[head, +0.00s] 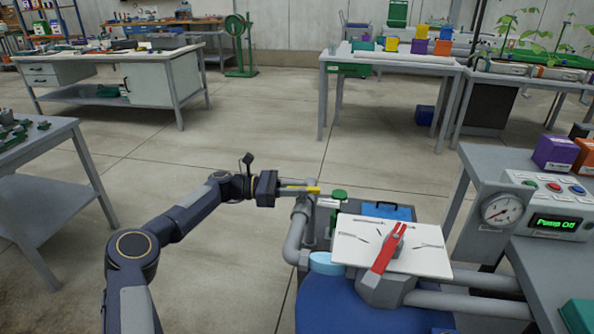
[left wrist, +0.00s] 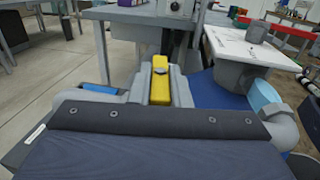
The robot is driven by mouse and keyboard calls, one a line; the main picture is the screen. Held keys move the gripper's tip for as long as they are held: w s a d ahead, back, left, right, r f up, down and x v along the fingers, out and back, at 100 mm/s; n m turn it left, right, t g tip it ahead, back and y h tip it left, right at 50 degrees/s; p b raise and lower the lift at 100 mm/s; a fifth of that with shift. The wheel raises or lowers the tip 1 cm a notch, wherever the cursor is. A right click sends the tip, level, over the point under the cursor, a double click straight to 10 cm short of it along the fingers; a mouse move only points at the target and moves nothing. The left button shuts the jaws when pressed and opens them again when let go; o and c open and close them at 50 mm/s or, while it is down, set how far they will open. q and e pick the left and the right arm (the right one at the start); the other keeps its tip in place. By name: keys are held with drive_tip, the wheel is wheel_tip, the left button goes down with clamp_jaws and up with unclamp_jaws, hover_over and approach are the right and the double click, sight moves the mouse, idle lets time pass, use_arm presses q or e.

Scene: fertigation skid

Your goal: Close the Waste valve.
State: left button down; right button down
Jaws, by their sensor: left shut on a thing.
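My left gripper (head: 298,189) reaches in from the left and is shut on a yellow lever handle (head: 313,190) at the top of a grey pipe (head: 295,240). In the left wrist view the yellow handle (left wrist: 160,78) sits between the two grey fingers, with both touching or very near its sides. The handle lies about level, pointing toward my gripper. The valve body under it is mostly hidden, and I can read no Waste label. My right gripper is not in view.
A red lever (head: 385,250) lies over a white marked plate (head: 420,258) above a blue tank (head: 330,305). A green knob (head: 339,195) stands just right of the yellow handle. The control box (head: 545,205) reads "Pump Off".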

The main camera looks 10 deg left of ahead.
use_arm(q)
drive_tip(key=shift+w+m+g+p, duration=0.15)
drive_tip(key=shift+m+g+p, duration=1.05)
drive_tip(key=shift+g, duration=0.6)
drive_tip(key=c, duration=1.4)
unclamp_jaws()
drive_tip(key=shift+d, duration=0.1)
drive_tip(key=shift+o, duration=0.2)
